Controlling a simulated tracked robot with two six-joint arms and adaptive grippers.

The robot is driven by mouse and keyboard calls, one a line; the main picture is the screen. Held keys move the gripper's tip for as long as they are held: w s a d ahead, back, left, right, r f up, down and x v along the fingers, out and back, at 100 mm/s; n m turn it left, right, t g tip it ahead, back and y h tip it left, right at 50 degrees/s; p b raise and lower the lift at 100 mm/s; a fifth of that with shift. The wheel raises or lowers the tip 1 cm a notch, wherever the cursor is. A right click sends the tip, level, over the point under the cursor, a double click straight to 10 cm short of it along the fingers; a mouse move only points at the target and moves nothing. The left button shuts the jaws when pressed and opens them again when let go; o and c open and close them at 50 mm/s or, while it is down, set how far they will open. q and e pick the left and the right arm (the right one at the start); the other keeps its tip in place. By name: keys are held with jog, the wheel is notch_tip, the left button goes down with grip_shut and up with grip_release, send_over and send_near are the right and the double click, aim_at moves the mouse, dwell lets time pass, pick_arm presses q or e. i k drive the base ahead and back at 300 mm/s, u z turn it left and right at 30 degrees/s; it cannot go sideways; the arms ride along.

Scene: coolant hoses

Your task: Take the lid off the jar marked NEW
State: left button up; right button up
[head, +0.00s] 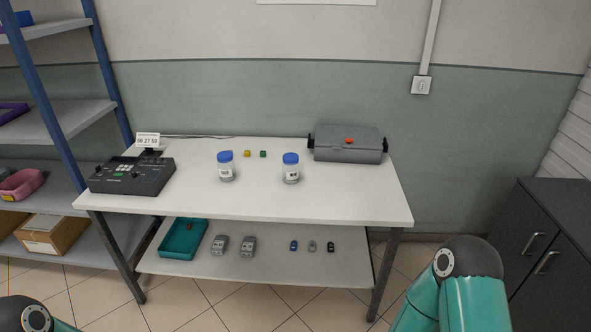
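Two clear jars with blue lids stand upright and apart on the white table. The left jar (226,170) and the right jar (291,172) each carry a white label, too small to read surely, so I cannot tell which one is marked NEW. Both the left lid (225,156) and the right lid (290,158) are on. Neither of my grippers is in view; only teal and dark parts of my arms show at the bottom left and bottom right.
The white table (345,207) holds a dark control unit (132,176) at left, a grey case (347,147) at back right, and small yellow (247,154) and green (263,154) blocks behind the jars. Its front is clear. The lower shelf holds a teal tray (199,253) and several small items.

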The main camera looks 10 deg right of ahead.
aim_at(291, 172)
jog(key=i, duration=0.9)
